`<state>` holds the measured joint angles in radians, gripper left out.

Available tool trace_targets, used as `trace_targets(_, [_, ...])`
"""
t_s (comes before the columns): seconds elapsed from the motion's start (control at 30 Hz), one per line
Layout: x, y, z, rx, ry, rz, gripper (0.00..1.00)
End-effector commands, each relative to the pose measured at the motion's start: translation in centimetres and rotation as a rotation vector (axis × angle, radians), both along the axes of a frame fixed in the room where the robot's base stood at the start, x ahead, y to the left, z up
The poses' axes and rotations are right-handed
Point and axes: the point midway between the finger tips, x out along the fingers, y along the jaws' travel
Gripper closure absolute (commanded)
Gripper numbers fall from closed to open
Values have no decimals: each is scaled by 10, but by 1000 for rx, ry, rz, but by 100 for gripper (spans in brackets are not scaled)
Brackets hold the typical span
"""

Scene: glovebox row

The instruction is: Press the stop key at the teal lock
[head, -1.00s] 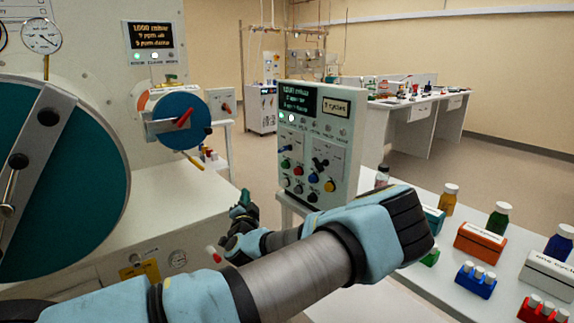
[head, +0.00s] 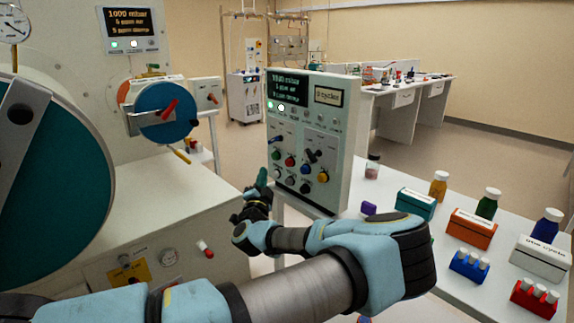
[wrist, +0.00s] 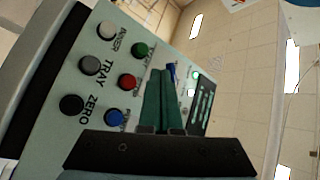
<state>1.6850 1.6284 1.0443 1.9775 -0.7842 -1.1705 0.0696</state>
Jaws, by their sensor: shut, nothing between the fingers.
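A large teal round door (head: 55,190) with a grey bar across it fills the left of the head view. A pale control box (head: 335,165) stands right of centre, with a lit screen and coloured keys. Its red key (head: 289,160) sits between a green key (head: 276,155) and a blue key. The red key also shows in the wrist view (wrist: 127,81); the small label beside it is hard to read. My gripper (head: 262,178) is shut and empty, its green fingertips just left of the keys. The wrist view shows the fingers (wrist: 164,95) over part of the panel.
A blue round port (head: 165,112) with a red handle is behind, to the left. A white bench (head: 405,265) at right carries bottles, boxes and vial racks. The keys include white, grey and black ones (wrist: 72,104).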

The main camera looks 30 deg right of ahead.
Motion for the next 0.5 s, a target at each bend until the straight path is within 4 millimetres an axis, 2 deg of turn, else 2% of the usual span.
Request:
trace_targets(0.23, [6, -36, -1, -1, 0, -3, 100])
trace_targets(0.5, [12, -60, -2, -1, 0, 0, 100])
